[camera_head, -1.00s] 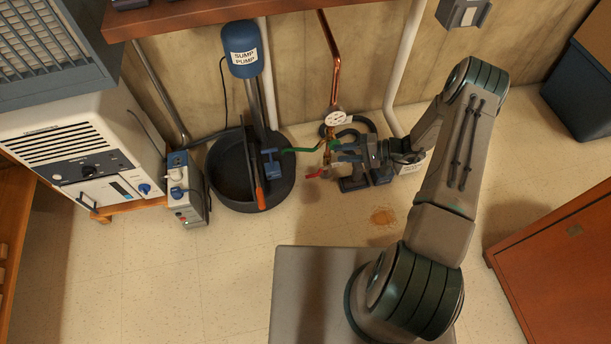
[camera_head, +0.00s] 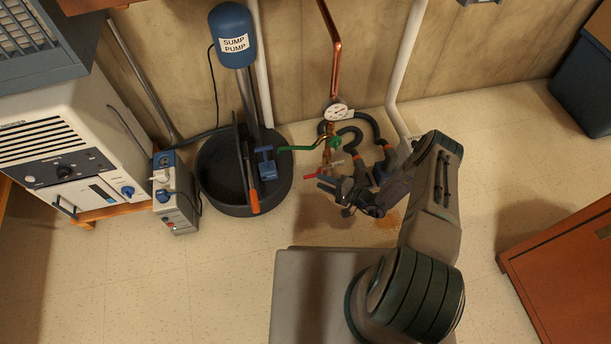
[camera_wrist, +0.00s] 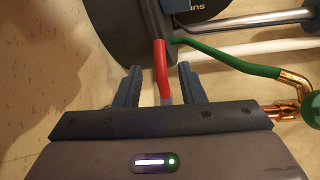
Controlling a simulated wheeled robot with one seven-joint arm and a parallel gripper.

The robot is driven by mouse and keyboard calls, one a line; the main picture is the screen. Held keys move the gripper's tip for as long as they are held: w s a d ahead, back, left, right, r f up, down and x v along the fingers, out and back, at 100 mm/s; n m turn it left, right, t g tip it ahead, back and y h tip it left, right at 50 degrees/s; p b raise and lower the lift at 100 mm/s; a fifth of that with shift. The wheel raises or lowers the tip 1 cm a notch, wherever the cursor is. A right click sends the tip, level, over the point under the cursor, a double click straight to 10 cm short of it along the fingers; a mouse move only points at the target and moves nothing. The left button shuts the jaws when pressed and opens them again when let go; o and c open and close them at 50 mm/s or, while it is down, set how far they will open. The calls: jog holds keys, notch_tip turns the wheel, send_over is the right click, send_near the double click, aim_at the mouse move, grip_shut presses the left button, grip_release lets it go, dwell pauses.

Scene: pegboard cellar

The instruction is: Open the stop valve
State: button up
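A copper pipe (camera_head: 336,70) runs down the wall to a brass valve assembly with a round white gauge (camera_head: 337,112), a green part (camera_head: 335,142) and a red lever (camera_head: 314,174). In the wrist view the red lever (camera_wrist: 161,65) points up the picture, between the lines of my two fingers. My gripper (camera_head: 322,190) is just below the red lever in the head view. In the wrist view my gripper (camera_wrist: 159,82) is open, with a gap on both sides of the lever. The lever's lower end is partly hidden by my gripper body.
A black basin (camera_head: 215,195) with the blue sump pump (camera_head: 233,35) stands left of the valve. Dark curved hoses (camera_head: 375,130) lie behind my gripper.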

jog(key=b+x, duration=0.2)
jog(key=x, duration=0.6)
jog(key=shift+w, duration=0.1)
grip_shut()
